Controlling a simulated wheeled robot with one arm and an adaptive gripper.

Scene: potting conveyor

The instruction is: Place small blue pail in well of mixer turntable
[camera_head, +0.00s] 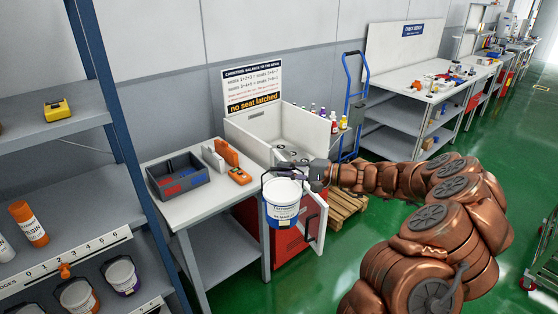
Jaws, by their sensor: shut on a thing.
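My gripper (284,174) is shut on the small blue pail (283,214), a white tub with blue markings and a blue lower band. The pail hangs roughly upright in the air, in front of the mixer's red base. The mixer (252,128) is a pale open-topped box on a red cabinet, behind my gripper in the picture. Part of its turntable (291,152) shows inside, with dark round shapes that look like wells. My gripper and the front wall hide the rest of it. The fingertips' exact contact on the pail is too small to make out.
A pale door or panel (313,217) stands open at the mixer's front, right beside the pail. A table (203,207) on the left bears a grey bin (178,180) and orange tools. Shelves (60,205) at far left hold more pails. A blue hand truck (355,100) stands behind.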

